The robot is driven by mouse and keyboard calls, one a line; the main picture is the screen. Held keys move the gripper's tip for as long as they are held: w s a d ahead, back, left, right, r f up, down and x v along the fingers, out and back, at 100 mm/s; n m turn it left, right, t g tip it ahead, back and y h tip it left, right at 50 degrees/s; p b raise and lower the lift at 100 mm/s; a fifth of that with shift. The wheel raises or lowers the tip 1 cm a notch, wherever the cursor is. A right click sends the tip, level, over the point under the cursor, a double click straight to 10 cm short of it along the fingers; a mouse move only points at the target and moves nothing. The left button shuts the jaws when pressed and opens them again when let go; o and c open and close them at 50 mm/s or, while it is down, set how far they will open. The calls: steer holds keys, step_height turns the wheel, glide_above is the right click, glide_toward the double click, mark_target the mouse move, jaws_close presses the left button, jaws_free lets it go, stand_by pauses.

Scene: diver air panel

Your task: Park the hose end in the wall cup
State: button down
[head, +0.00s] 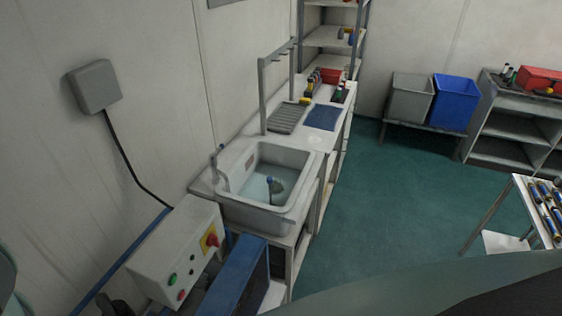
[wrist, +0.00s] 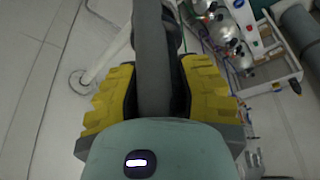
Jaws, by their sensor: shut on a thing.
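My gripper (wrist: 158,85) shows in the wrist view with its two yellow ribbed fingers closed on a dark grey hose (wrist: 153,45). The hose runs up between the fingers toward the top of the picture, and the gripper's own body covers its lower part. A darker part shows beside the hose near the top, and I cannot tell whether it is the hose end. I cannot pick out the wall cup with certainty in either view. The gripper and the hose do not show clearly in the head view.
In the head view, a sink (head: 300,160) and a control box (head: 153,254) stand along the left wall. A blue bin (head: 455,101) and a grey bin (head: 410,96) stand at the back. Green floor is open in the middle. Metal cylinders (wrist: 238,55) and a pale pipe (wrist: 110,57) show in the wrist view.

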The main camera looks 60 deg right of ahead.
steer(key=shift+w+f+b, duration=0.1)
steer(key=shift+f+b, duration=0.85)
steer(key=shift+f, duration=0.15)
steer(key=c, duration=0.6)
jaws_free()
steer(key=shift+r, duration=0.1)
steer(key=v, duration=0.7)
steer(key=shift+w+d+r, duration=0.1)
steer(key=shift+r, duration=0.05)
steer(key=shift+v, duration=2.4)
